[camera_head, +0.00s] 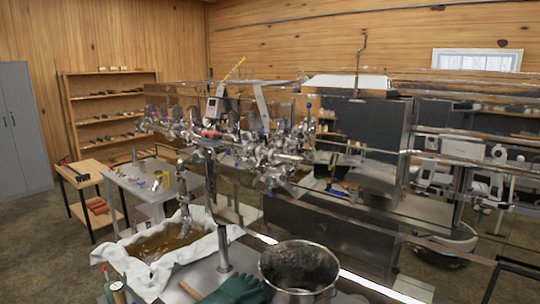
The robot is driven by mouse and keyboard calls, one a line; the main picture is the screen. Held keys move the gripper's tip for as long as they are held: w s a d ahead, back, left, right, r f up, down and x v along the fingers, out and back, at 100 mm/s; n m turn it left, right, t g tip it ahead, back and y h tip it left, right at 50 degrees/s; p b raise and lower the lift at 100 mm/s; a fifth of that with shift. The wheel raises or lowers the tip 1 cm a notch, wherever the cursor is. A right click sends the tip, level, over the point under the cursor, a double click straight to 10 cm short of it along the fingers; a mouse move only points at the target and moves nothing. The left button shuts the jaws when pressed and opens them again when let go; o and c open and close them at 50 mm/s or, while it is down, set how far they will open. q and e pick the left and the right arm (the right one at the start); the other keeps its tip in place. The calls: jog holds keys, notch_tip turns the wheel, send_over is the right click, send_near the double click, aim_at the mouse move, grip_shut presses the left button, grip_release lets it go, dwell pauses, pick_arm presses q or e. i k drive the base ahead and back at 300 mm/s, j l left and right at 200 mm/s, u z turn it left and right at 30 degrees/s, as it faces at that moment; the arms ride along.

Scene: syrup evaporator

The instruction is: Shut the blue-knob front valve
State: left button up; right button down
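A dense cluster of shiny metal valves and fittings (270,150) runs along the front of the evaporator (330,225) in the middle of the view. A small blue knob (308,105) stands up at the right end of this cluster. Other tiny blue spots show lower among the fittings, too small to tell apart. I cannot tell which of them is the front valve's knob, nor whether that valve is open or shut. Neither of my grippers shows in the head view.
A cloth-lined tub (222,236) of brown liquid stands at the front left. A metal bucket (300,268) and dark green gloves (238,291) are at the front. A grey side table (130,184), a wooden shelf (88,106) and a grey cabinet (22,130) are left. Open floor lies at lower left.

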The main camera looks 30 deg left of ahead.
aim_at(245, 157)
jog(key=j+z, duration=0.8)
jog(key=k+j+z, duration=0.15)
jog(key=z, duration=0.2)
jog(key=j, duration=0.1)
